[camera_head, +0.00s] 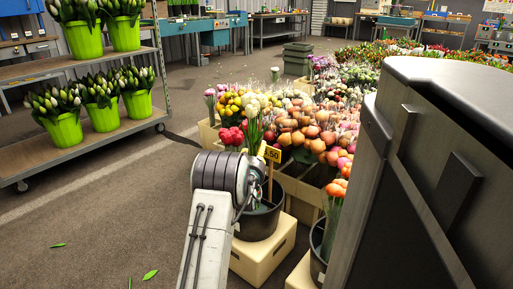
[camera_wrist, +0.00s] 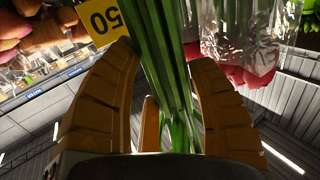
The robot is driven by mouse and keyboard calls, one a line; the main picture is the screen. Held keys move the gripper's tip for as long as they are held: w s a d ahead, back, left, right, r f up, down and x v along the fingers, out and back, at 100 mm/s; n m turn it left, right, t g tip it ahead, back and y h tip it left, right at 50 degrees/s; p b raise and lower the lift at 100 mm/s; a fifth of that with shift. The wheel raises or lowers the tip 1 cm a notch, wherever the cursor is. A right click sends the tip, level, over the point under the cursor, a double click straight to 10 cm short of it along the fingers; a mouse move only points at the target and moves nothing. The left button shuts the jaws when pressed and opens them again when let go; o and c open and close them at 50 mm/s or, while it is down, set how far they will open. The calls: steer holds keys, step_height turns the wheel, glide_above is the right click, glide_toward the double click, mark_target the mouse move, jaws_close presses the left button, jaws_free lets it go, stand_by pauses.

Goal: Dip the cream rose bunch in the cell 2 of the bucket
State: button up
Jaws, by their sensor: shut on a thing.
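The cream rose bunch (camera_head: 251,102) shows pale blooms above green stems in the head view, upright over the dark bucket (camera_head: 262,226). In the wrist view its green stems (camera_wrist: 172,62) run between the yellow-brown fingers of my gripper (camera_wrist: 165,56), which is shut on them. In the head view my own arm hides the fingers and lower stems. The bucket stands on a cream crate just beyond and right of my wrist. Its cells cannot be told apart, and whether the stem ends are inside its rim is hidden.
A yellow price sign (camera_head: 270,153) stands at the bucket; it also shows close to a finger in the wrist view (camera_wrist: 106,18). Pink-red flowers (camera_head: 231,136) and peach bunches (camera_head: 308,130) crowd behind. Another dark bucket (camera_head: 318,240) stands right. Open floor lies left.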

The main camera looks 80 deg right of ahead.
mark_target(255, 141)
step_height(255, 141, down, 14)
steer(key=shift+f, duration=0.15)
stand_by(1.2)
stand_by(1.5)
steer(key=shift+r+p, duration=4.35)
steer(key=shift+r, duration=5.75)
